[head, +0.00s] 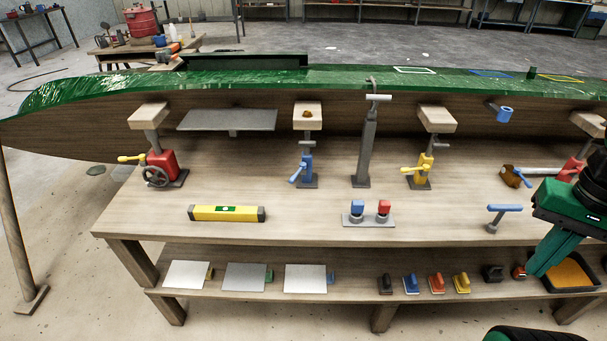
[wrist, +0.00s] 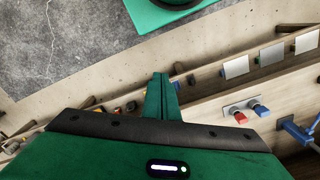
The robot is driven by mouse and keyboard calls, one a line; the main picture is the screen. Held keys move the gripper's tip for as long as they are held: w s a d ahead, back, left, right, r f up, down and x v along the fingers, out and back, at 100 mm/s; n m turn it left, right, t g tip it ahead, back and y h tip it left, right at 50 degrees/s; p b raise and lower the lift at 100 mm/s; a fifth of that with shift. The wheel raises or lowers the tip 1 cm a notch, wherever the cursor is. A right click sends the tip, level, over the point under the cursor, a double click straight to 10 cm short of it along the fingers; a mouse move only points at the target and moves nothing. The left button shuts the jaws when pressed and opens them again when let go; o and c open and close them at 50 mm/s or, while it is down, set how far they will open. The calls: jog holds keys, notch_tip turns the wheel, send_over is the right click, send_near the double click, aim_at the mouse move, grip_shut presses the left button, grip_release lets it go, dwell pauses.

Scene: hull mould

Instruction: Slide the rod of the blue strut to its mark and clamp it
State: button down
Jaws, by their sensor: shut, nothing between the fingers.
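The blue strut (head: 307,165) stands upright on the bench, left of centre in the head view. It has a blue clamp body with a blue lever pointing left, a grey foot, and a short grey rod under a wooden pad with a brown lump on its face. No mark on the rod can be made out. A blue part, seemingly this strut, shows at the right edge of the wrist view (wrist: 298,130). My gripper (head: 527,271) is shut and empty at the bench's front right, far from the strut. Its fingers also show in the wrist view (wrist: 160,80).
A red strut (head: 162,165), a grey post (head: 369,150) and a yellow strut (head: 422,168) flank it under the green hull. A yellow level (head: 227,213), a holder with blue and red knobs (head: 369,220) and a blue T-handle (head: 504,208) stand in front. The lower shelf holds plates and several small tools.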

aim_at(297, 173)
jog(key=shift+w+a, duration=0.1)
jog(key=shift+w, duration=0.05)
jog(key=w+a+f+n+t, duration=0.1)
jog(key=w+a+t, duration=0.1)
jog(key=w+a, duration=0.5)
jog(key=w+a+f+n+t, duration=0.15)
jog(key=w+a, duration=0.25)
jog(key=w, duration=0.7)
jog(key=w+a+f+t+y, duration=0.15)
jog(key=w+a, duration=0.25)
jog(key=a, duration=0.8)
jog(key=w+a+f+t+y, duration=0.15)
jog(key=w+a, duration=0.35)
jog(key=a, duration=0.6)
jog(key=w+a+f, duration=0.6)
jog(key=w, duration=0.1)
jog(key=shift+a+t, duration=0.25)
jog(key=shift+t, duration=0.2)
